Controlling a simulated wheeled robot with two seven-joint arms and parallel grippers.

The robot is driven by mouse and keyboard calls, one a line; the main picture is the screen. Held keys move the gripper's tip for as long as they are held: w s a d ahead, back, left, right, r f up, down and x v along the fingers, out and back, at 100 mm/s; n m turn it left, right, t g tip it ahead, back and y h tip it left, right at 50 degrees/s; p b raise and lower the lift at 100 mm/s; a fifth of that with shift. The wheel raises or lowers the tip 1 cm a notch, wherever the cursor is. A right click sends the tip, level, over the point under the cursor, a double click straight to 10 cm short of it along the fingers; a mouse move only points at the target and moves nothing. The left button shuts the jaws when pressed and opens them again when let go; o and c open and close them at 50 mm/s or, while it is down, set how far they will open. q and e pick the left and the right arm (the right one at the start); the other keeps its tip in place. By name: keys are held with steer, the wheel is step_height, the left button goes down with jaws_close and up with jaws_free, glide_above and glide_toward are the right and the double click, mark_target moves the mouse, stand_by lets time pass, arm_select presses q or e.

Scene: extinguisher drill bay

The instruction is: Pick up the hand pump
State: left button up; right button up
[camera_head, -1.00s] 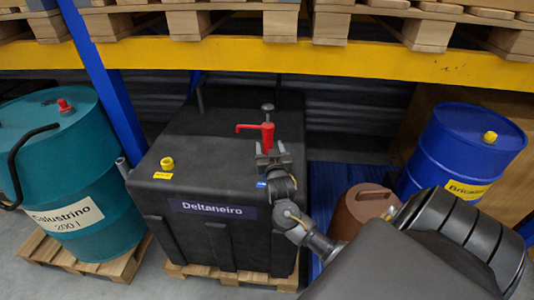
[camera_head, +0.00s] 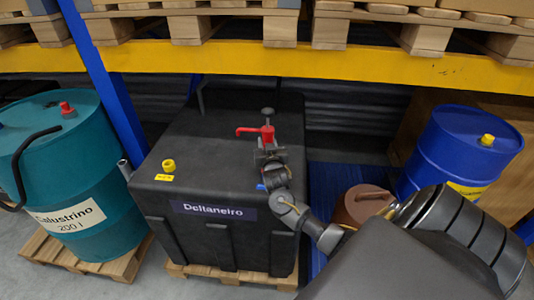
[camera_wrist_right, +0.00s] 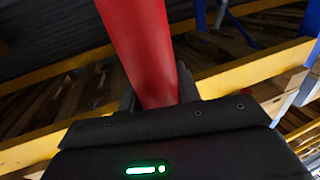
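The hand pump (camera_head: 267,133) is red, with a spout to the left and a grey knob on top. It stands upright at the right part of the black tank's top (camera_head: 215,135). My right gripper (camera_head: 268,151) is at the pump's body, below the spout. In the right wrist view the red pump body (camera_wrist_right: 145,45) runs up from between the dark fingers (camera_wrist_right: 160,97), which lie close against both sides. The pump's lower end is hidden behind my gripper. My left gripper is out of view.
A teal drum (camera_head: 85,170) stands on a pallet at the left, a blue drum (camera_head: 455,145) at the right. A brown container (camera_head: 362,205) is partly hidden behind my arm. A yellow rack beam (camera_head: 300,62) with pallets above crosses behind the tank. A yellow cap (camera_head: 168,165) sits on the tank.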

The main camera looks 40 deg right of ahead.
steer(key=c, duration=0.5)
steer(key=shift+r, duration=0.15)
